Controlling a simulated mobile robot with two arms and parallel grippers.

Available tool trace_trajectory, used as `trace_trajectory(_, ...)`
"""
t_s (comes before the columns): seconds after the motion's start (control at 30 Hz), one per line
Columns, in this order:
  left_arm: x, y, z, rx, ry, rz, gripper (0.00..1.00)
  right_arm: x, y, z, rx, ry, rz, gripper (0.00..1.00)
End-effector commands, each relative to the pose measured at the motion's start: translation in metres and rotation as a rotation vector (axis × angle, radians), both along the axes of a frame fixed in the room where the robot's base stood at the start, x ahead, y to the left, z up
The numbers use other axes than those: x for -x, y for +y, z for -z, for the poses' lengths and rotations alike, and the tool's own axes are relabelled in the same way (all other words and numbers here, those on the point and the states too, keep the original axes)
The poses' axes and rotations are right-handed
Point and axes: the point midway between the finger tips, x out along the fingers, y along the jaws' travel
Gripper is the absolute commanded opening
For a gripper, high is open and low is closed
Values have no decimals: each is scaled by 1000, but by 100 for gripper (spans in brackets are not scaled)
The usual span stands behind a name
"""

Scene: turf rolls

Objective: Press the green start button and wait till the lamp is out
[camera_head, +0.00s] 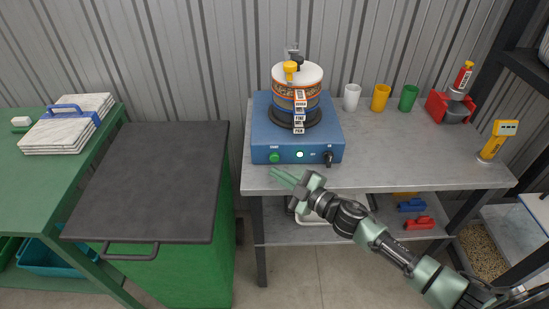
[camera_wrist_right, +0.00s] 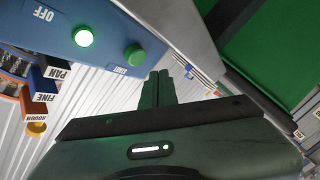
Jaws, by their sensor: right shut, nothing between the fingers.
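A blue sieve shaker (camera_head: 262,135) stands on the grey metal table. Its front panel carries the green start button (camera_head: 275,158) at left and a lit lamp (camera_head: 300,154) beside it. In the right wrist view the lamp (camera_wrist_right: 83,37) glows green-white, and the button (camera_wrist_right: 135,56) stands out by the START label. My right gripper (camera_head: 272,173) is shut and empty, its fingertips just below and in front of the button. In the wrist view the fingers (camera_wrist_right: 160,78) look beside the button, apart from it. My left gripper is not in view.
A stack of sieves (camera_head: 297,88) sits on the shaker. A black knob (camera_head: 329,158) is right of the lamp. White, yellow and green cups (camera_head: 408,98) stand behind on the table (camera_head: 400,155). A green cabinet (camera_head: 170,170) with a dark top stands left.

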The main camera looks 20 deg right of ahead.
Motion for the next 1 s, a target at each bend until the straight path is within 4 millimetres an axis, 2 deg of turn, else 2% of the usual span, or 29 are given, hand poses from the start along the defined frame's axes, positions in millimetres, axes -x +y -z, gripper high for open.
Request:
trace_trajectory(0.33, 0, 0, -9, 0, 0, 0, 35, 30, 9, -1, 0, 1, -1, 0)
trace_trajectory(1.0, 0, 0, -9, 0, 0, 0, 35, 31, 9, 0, 1, 0, 0, 0)
